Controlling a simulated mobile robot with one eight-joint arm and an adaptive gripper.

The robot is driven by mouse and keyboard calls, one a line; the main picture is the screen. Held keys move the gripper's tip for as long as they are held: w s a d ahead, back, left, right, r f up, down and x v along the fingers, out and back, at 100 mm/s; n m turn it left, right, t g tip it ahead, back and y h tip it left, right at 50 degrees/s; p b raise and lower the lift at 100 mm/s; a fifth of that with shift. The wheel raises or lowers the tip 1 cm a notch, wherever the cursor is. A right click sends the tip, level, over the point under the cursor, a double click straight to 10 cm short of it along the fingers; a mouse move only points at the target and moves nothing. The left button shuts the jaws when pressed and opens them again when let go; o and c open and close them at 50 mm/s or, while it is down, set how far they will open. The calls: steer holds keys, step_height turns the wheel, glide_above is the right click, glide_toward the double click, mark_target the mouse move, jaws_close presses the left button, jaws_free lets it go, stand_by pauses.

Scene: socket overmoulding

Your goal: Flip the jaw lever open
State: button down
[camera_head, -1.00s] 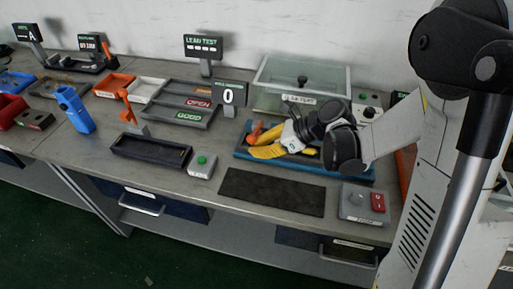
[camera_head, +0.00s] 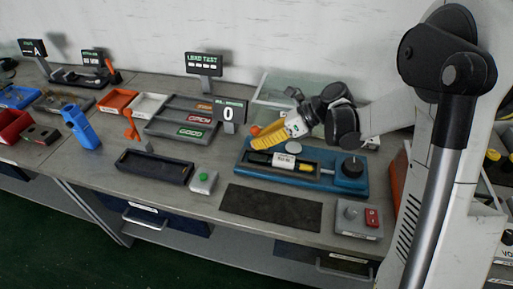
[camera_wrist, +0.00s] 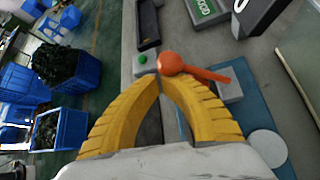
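The blue fixture (camera_head: 250,170) stands on the bench, with a dark bar, a white label and a yellow piece on it. In the wrist view, the orange lever with a ball knob (camera_wrist: 205,73) lies just beyond my fingertips, reaching right over a grey block (camera_wrist: 230,92) by the fixture's blue base (camera_wrist: 252,104). In the head view only a bit of orange (camera_head: 255,130) shows beside my fingers. My gripper (camera_wrist: 162,82) has its two yellow fingers arched together, tips nearly meeting, nothing seen between them. It also shows above the fixture's back left (camera_head: 262,143). Contact with the knob cannot be told.
A black tray (camera_head: 152,168) and a green-button box (camera_head: 203,181) lie left of the fixture. A black mat (camera_head: 270,208) and a red-switch box (camera_head: 359,220) are in front. A clear-walled box (camera_head: 270,92) and a counter display (camera_head: 228,113) stand behind.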

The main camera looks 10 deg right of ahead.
steer(key=w+d+r+p, duration=0.2)
steer(key=w+r, duration=0.2)
steer(key=w, duration=0.2)
steer(key=shift+w+d+r+p, duration=0.2)
steer(key=shift+w+p, duration=0.15)
steer(key=shift+w, duration=0.05)
steer(key=shift+w+d, duration=0.1)
steer(key=shift+w, duration=0.05)
stand_by(0.3)
steer(key=shift+r, duration=0.1)
